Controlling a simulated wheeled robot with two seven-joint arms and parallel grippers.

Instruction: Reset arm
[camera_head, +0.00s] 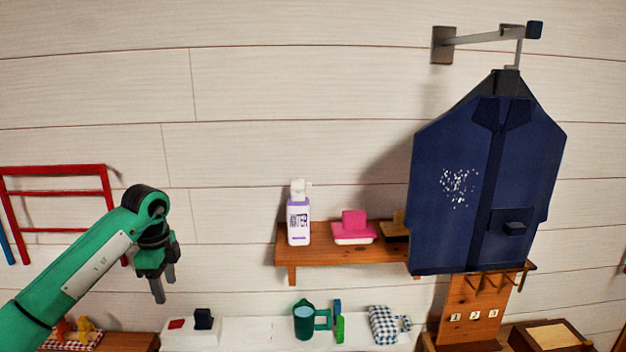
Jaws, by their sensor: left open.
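My left arm comes in from the lower left, green with a black wrist. Its gripper (163,287) points down in front of the plank wall, left of the wooden shelf. Its two grey fingers are apart with nothing between them, clear of everything around. My right arm and gripper do not show.
A navy jacket (450,232) hangs from a wall bracket (480,38) at right. A green mug (304,322) stands on a white surface below. A red rack (60,171) is at left.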

